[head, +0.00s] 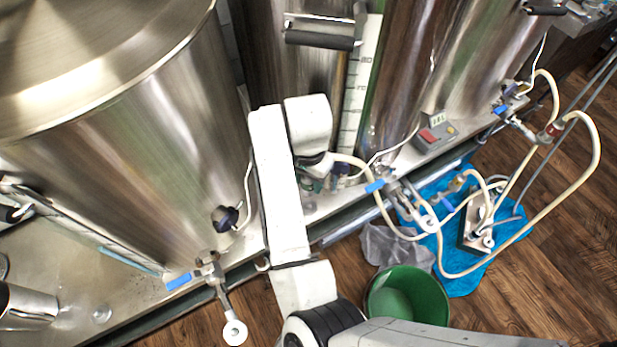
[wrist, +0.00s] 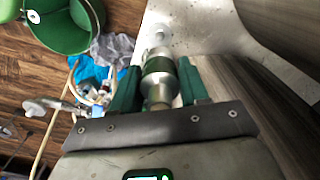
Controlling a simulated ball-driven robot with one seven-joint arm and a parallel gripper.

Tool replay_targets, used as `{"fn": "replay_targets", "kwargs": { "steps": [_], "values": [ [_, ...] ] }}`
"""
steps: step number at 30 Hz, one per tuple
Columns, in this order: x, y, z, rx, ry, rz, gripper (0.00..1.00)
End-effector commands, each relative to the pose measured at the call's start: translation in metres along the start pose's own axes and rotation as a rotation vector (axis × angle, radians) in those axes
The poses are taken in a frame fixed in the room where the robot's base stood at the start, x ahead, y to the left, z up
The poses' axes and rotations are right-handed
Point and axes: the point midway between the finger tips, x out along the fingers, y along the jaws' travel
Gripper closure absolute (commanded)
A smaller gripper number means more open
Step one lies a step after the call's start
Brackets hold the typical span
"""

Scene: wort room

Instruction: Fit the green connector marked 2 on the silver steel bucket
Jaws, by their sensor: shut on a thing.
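My gripper (wrist: 157,78) is shut on a metal connector with a green band (wrist: 158,66), seen between its two green fingers in the wrist view. No number can be read on the connector. In the head view my gripper (head: 318,183) is small and partly hidden by my arm, low beside the steel tanks. A silver steel vessel (head: 27,306), possibly the bucket, is cut off at the lower left edge of the head view. The held connector is apart from it.
A large steel tank (head: 130,150) fills the left. A valve with a blue handle (head: 180,282) juts from its base. Pale hoses (head: 590,160) loop on the right over a blue cloth (head: 460,285). A green bucket (head: 440,295) stands on the wooden floor.

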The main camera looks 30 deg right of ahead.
Motion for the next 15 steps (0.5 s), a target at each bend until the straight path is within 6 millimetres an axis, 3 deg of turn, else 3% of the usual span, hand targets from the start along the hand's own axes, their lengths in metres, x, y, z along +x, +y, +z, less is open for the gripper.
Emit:
{"fn": "replay_targets", "kwargs": {
  "steps": [15],
  "values": [
    [-0.03,0.0,0.0,0.001,0.001,0.0,0.91]
  ]
}}
